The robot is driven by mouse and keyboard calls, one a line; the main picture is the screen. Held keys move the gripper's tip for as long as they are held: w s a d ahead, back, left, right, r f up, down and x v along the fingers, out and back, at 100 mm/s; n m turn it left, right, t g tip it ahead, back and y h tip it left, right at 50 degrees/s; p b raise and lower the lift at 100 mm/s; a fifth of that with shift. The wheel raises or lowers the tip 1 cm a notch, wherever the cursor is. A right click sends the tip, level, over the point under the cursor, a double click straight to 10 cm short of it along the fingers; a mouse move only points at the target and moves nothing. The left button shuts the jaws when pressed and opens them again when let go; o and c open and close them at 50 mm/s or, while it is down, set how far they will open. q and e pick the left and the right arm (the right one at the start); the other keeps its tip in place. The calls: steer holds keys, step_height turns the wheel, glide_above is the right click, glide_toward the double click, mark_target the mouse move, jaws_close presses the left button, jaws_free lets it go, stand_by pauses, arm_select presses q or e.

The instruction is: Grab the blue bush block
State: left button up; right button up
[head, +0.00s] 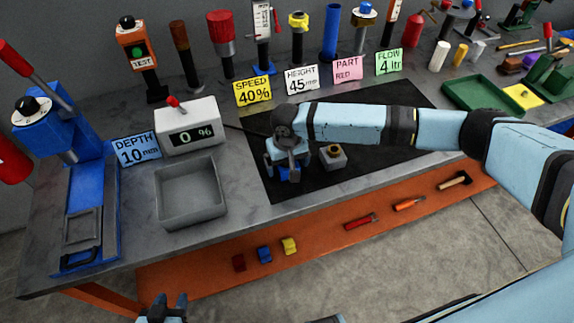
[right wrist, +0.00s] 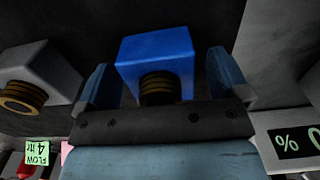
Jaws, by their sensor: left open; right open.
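The blue bush block (right wrist: 160,52) shows in the right wrist view with a dark, brass-ringed bush on its near face. It lies between the two open fingers of my right gripper (right wrist: 170,82), with dark gaps visible beside it. In the head view my right gripper (head: 287,168) points down over the black mat and mostly hides the blue block. My left gripper (head: 166,309) is open and empty at the bottom edge of the head view, in front of the bench.
A grey bush block (head: 333,161) stands close right of my right gripper on the black mat (head: 390,108). A grey tray (head: 190,198) and a white 0 % readout box (head: 188,126) stand left. Small coloured pieces and tools lie on the orange lower shelf (head: 200,275).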

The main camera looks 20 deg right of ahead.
steer(key=c, duration=1.4)
steer(key=shift+r, duration=0.1)
steer(key=shift+c, duration=1)
steer(key=shift+r, duration=0.1)
